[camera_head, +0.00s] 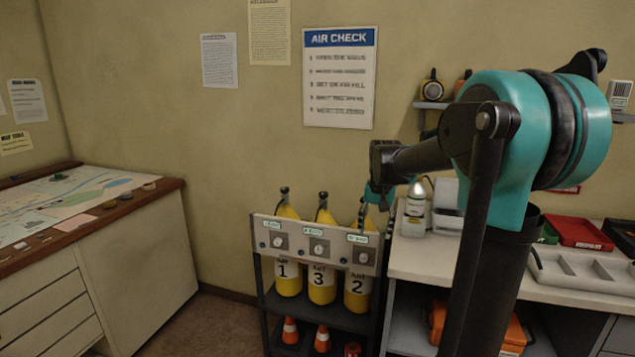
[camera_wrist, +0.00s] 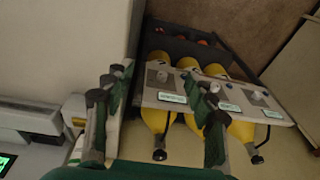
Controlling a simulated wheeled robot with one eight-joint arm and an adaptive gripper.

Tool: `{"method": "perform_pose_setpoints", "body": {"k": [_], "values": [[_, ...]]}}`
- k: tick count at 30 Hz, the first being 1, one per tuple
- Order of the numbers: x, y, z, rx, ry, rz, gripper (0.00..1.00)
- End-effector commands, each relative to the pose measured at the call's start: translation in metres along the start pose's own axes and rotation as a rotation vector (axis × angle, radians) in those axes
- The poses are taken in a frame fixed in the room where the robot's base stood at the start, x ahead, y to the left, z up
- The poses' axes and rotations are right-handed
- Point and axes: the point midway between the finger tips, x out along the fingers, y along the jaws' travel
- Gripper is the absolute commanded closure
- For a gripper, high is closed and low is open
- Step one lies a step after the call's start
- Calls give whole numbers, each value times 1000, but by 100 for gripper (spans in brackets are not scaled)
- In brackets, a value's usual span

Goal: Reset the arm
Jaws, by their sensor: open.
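My arm reaches from the right side of the head view toward the cylinder rack. My gripper (camera_head: 377,195) shows as a small teal and dark shape at the rack's upper right, partly hidden by my wrist. In the wrist view my gripper (camera_wrist: 158,88) has its two dark-tipped green fingers wide apart. Nothing is held between them. The rack's grey panel (camera_wrist: 233,99) and yellow cylinders lie beyond the fingers.
The rack (camera_head: 317,241) holds yellow cylinders numbered 1, 3 and 2, with orange cones below. Trays (camera_head: 580,232) lie farther right. A map table (camera_head: 150,190) is at left, with open floor before it.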

Motion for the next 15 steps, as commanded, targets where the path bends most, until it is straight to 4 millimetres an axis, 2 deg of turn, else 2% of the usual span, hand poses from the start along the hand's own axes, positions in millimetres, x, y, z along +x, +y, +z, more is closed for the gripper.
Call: {"method": "perform_pose_setpoints", "body": {"k": [1, 9, 12, 15], "values": [[11, 11, 26, -24, 17, -5, 44], [74, 61, 160, -174, 123, -23, 44], [94, 76, 202, -220, 155, -25, 44], [109, 87, 233, -253, 179, -24, 44]]}}
